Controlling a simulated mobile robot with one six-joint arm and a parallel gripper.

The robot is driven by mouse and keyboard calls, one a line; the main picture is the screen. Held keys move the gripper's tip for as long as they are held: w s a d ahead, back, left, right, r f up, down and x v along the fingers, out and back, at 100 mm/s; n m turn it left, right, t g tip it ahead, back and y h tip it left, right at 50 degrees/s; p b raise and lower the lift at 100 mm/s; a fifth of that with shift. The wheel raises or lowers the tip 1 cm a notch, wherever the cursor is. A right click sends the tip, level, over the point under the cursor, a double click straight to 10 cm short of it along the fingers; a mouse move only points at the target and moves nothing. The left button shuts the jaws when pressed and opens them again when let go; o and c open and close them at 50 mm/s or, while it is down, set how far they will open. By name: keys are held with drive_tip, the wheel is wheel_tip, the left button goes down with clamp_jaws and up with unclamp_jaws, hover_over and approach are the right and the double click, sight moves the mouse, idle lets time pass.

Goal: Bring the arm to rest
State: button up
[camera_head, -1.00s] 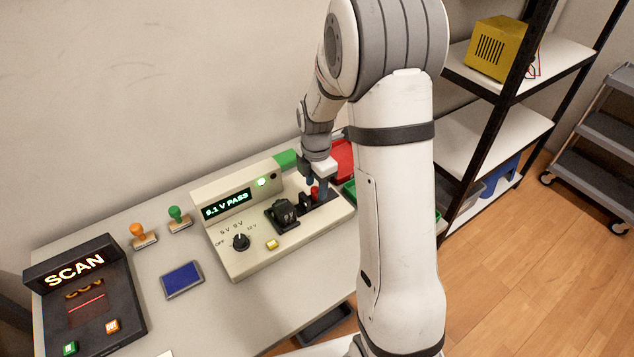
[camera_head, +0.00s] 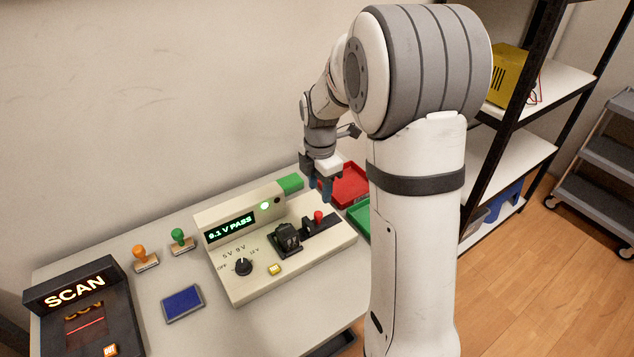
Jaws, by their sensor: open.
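My gripper (camera_head: 321,194) is open and empty. It points down in the air above the back right part of a beige tester (camera_head: 235,275), apart from it. The tester's display (camera_head: 231,227) reads "9.1 V PASS" or similar, and a green lamp (camera_head: 265,205) is lit beside it. The tester has a black knob (camera_head: 243,267), a yellow button (camera_head: 274,269), a black block (camera_head: 287,238) in a holder and a red-knobbed slider (camera_head: 318,217). My arm rises at the right of the view and bends over toward the tester.
A red tray (camera_head: 348,186) and a green tray (camera_head: 358,214) lie right of the tester. A scan station (camera_head: 85,300), an orange stamp (camera_head: 143,256), a green stamp (camera_head: 180,240) and a blue pad (camera_head: 183,304) are on the left. Black-framed shelves (camera_head: 510,110) stand at right.

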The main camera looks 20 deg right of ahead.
drive_tip(key=s+a+r+m+t, duration=0.1)
drive_tip(key=s+r+m, duration=0.3)
drive_tip(key=s+m, duration=0.6)
drive_tip(key=s+a+r+m+t, duration=0.1)
drive_tip(key=s+r+m, duration=0.3)
drive_tip(key=s+m, duration=0.7)
drive_tip(key=shift+s+r+m+t, duration=0.2)
drive_tip(key=shift+s+m+t, duration=0.1)
drive_tip(key=shift+s, duration=0.35)
